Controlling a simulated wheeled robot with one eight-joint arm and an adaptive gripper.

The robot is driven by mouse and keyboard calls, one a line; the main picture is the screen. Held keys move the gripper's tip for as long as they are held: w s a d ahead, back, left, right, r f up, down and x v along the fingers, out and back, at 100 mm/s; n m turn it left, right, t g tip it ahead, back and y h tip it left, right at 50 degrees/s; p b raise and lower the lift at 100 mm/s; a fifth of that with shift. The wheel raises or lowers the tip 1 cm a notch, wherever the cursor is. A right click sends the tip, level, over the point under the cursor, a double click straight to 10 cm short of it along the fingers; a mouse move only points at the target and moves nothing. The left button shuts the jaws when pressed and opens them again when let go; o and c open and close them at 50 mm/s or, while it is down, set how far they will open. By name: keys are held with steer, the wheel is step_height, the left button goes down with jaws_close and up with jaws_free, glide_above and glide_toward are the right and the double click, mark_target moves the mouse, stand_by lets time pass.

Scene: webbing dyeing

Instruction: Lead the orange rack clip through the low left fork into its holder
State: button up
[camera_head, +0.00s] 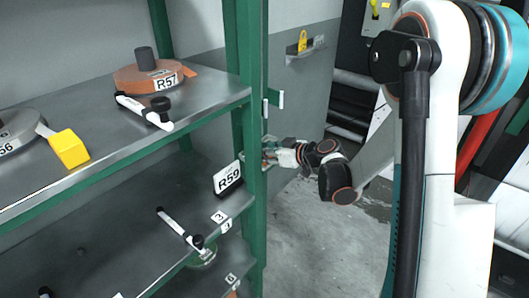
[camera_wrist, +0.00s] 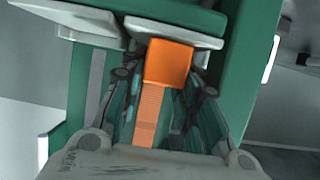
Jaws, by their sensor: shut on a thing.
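The orange rack clip (camera_wrist: 168,63) is between the fingers of my gripper (camera_wrist: 164,84) in the wrist view, with an orange webbing strip (camera_wrist: 147,118) running back from it. My gripper is shut on the clip. Light-faced green bracket plates (camera_wrist: 86,22) lie just beyond the clip; I cannot tell whether it touches them, or whether they are the fork or the holder. In the head view my gripper (camera_head: 271,154) is at the green rack post (camera_head: 246,130), below a small green bracket (camera_head: 274,98). The clip is too small to make out there.
A shelf holds an orange webbing roll (camera_head: 139,78) marked R57 and a yellow clip (camera_head: 69,149). An R59 label (camera_head: 228,178) stands on the lower shelf, left of the post. A yellow piece (camera_head: 302,41) sits in a wall holder. Open floor (camera_head: 315,225) lies right of the post.

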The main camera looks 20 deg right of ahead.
steer(key=o, duration=1.2)
steer(key=shift+c, duration=0.2)
steer(key=shift+s, duration=0.1)
